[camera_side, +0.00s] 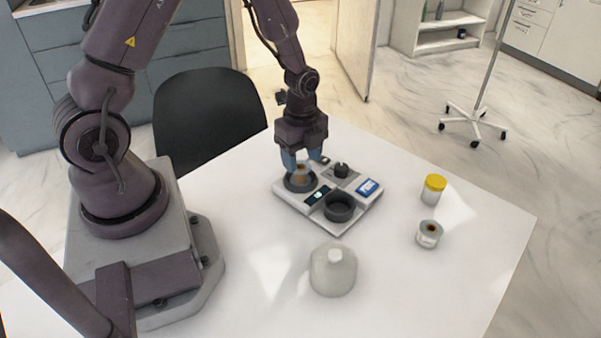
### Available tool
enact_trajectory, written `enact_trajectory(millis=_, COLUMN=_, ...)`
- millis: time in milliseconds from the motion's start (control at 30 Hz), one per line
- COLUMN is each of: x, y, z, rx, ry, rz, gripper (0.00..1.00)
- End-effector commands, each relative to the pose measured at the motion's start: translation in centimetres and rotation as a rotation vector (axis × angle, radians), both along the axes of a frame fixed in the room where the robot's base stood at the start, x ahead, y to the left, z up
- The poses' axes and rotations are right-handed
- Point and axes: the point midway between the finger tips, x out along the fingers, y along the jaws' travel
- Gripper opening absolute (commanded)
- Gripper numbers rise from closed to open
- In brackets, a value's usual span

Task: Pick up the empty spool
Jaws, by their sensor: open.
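A small white spool-like ring (429,234) with a brownish centre sits on the table at the right, apart from my gripper. A flat white device (325,223) stands mid-table. It has a dark round holder (340,207) at its front and another dark round holder (299,187) at its left. My gripper (301,168) points down over the left holder, with bluish fingers, open. A small orange-brown thing (300,176) shows between the fingertips in that holder; the fingers partly hide it. I cannot tell which of the two pieces is the empty spool.
A jar with a yellow lid (435,184) stands behind the white ring. A pale rounded bottle (333,270) stands in front of the device. The device also has a black knob (341,170) and a blue label (369,187). The table's right front is clear.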

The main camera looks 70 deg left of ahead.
Motion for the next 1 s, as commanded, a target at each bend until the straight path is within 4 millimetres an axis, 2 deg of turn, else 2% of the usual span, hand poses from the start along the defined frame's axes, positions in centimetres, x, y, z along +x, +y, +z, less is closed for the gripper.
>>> enact_trajectory(millis=100, x=-0.1, y=0.1, z=-2.0, rx=-0.001, ry=0.005, rz=-0.001, gripper=0.54)
enact_trajectory(millis=200, x=0.0, y=0.1, z=-3.1, rx=-0.001, ry=0.003, rz=-0.001, gripper=0.54)
enact_trajectory(millis=500, x=0.0, y=0.1, z=-3.6, rx=0.0, ry=0.0, rz=-0.001, gripper=0.54)
enact_trajectory(millis=533, x=0.0, y=0.1, z=-3.6, rx=0.0, ry=0.0, rz=-0.001, gripper=0.49)
enact_trajectory(millis=633, x=0.0, y=0.1, z=-3.6, rx=0.0, ry=0.001, rz=-0.001, gripper=0.26)
enact_trajectory(millis=1000, x=0.0, y=0.1, z=-3.2, rx=-0.001, ry=-0.001, rz=0.0, gripper=0.26)
